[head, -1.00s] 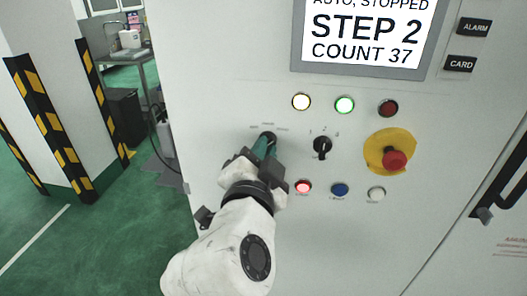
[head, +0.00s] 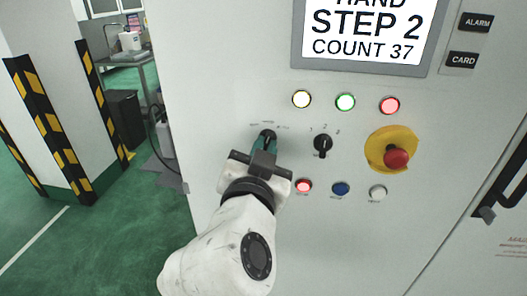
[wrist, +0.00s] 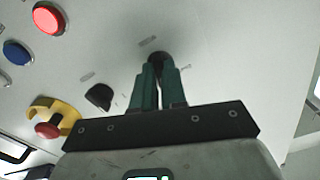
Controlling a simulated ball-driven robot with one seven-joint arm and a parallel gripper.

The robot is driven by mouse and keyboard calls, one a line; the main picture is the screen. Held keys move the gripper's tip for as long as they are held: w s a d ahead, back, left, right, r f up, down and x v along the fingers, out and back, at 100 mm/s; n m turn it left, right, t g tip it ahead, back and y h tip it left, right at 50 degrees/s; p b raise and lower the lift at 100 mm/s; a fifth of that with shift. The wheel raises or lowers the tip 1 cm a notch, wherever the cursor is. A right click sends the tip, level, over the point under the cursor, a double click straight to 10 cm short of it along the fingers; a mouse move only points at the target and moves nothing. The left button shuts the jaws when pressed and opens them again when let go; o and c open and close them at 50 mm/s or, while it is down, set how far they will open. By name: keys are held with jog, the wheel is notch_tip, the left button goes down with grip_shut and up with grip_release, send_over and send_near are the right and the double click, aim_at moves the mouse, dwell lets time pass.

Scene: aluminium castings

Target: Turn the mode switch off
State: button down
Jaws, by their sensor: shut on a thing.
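The mode switch (head: 268,133) is a black rotary knob at the left of the grey control panel, with small labels around it too blurred to read. In the wrist view the knob (wrist: 158,56) shows dark between the fingertips. My gripper (head: 265,146) is shut on it with green fingers; the wrist view shows both fingers (wrist: 160,75) on either side of the knob. The fingers hide most of the knob, so its pointer cannot be seen. The screen (head: 365,35) reads "HAND", "STEP 2", "COUNT 37", with its top line partly cut off.
A second black selector (head: 323,145) sits right of the switch. A red emergency button on a yellow plate (head: 391,150) is farther right. Three lamps (head: 345,102) are above; red, blue and white buttons (head: 340,189) are below. A striped pillar (head: 45,125) stands left.

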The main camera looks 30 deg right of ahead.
jog(key=n+p, duration=0.2)
jog(key=n, duration=0.4)
jog(key=shift+d+n, duration=0.1)
jog(key=shift+n, duration=0.2)
jog(key=n+p, duration=0.2)
jog(key=n, duration=0.2)
jog(key=shift+n, duration=0.3)
jog(key=shift+n+p, duration=0.55)
jog(key=shift+n, duration=0.25)
jog(key=c, duration=1.2)
grip_release()
jog(key=shift+s, duration=0.1)
jog(key=b+v, duration=0.2)
jog(key=v, duration=0.9)
jog(key=shift+b, duration=0.35)
